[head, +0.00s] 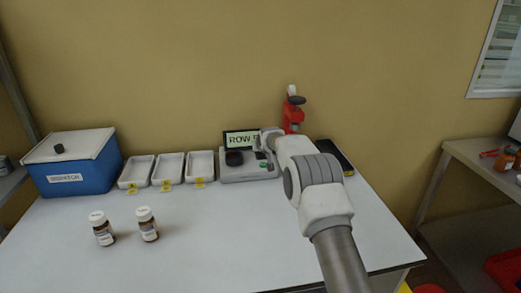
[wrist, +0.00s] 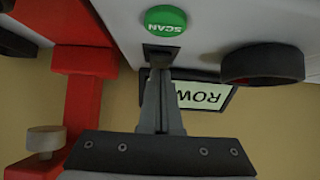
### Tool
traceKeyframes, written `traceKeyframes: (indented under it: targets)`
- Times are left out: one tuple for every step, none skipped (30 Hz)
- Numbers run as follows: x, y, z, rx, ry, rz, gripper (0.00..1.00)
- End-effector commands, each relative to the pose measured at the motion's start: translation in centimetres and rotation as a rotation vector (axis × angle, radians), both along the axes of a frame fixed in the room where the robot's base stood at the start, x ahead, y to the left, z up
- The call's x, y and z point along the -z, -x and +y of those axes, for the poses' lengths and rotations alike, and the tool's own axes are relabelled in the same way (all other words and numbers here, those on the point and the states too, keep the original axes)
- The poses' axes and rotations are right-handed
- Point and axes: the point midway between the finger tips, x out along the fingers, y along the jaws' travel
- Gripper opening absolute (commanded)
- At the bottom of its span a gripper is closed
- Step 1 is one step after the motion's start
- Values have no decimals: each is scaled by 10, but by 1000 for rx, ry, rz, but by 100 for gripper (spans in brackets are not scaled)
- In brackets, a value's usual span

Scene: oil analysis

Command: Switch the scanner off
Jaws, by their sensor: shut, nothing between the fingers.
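The scanner (head: 240,178) is a light grey device at the back of the table, with a lit screen (head: 238,138) showing text that starts "ROW". The screen also shows in the wrist view (wrist: 203,96). A round green SCAN button (wrist: 165,22) and a dark round cup (wrist: 262,65) are on its top. A small black switch (wrist: 153,50) sits beside the green button. My gripper (wrist: 160,68) is shut and empty, its fingertips at the black switch and partly covering it. I cannot tell if they touch it, nor the switch's position. In the head view my arm partly hides the scanner's right side.
A red stand (head: 293,118) stands behind my arm, and a dark flat tray (head: 337,155) lies to the right. White trays (head: 168,168) and a blue box (head: 75,172) are to the left. Two brown bottles (head: 148,228) stand on the front left of the table (head: 225,245).

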Motion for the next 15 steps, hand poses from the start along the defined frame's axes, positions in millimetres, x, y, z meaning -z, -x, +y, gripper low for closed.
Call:
traceKeyframes:
  targets:
    - [0, 0, 0, 0, 0, 0, 0]
    - [0, 0, 0, 0, 0, 0, 0]
    - [0, 0, 0, 0, 0, 0, 0]
    - [0, 0, 0, 0, 0, 0, 0]
    - [0, 0, 0, 0, 0, 0, 0]
    - [0, 0, 0, 0, 0, 0, 0]
    - [1, 0, 0, 0, 0, 0, 0]
    - [2, 0, 0, 0, 0, 0, 0]
    - [4, 0, 0, 0, 0, 0, 0]
    - [6, 0, 0, 0, 0, 0, 0]
    - [7, 0, 0, 0, 0, 1, 0]
    - [10, 0, 0, 0, 0, 1, 0]
    - [8, 0, 0, 0, 0, 1, 0]
    - [6, 0, 0, 0, 0, 1, 0]
    - [6, 0, 0, 0, 0, 1, 0]
